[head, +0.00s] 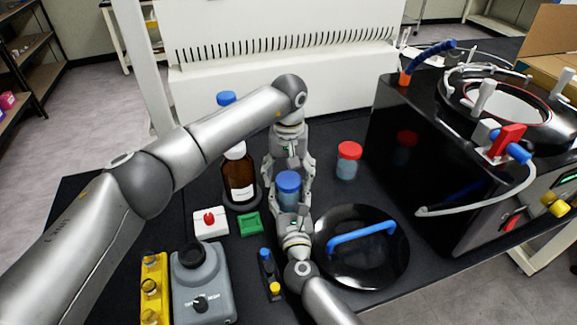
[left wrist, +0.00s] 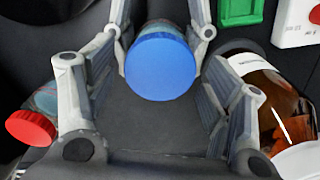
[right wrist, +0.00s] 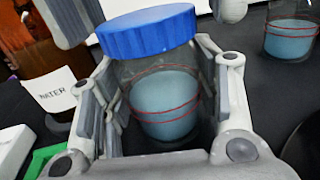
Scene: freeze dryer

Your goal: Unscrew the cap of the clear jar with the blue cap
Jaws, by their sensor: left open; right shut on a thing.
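The clear jar (head: 288,198) with blue contents and a blue cap (head: 288,179) stands upright on the black table between my two grippers. My right gripper (head: 291,212) is shut on the jar body from the near side; the right wrist view shows the jar (right wrist: 165,110) between its fingers and the cap (right wrist: 147,30) seated on top. My left gripper (head: 289,172) points down from above on the far side, open. In the left wrist view, the blue cap (left wrist: 160,67) lies between its spread fingers, with clear room around it.
A brown WATER bottle (head: 239,175) stands left of the jar. A red-capped jar (head: 348,160) stands to the right. A black lid with a blue handle (head: 361,247) lies at front right. The freeze dryer (head: 430,160) is further right.

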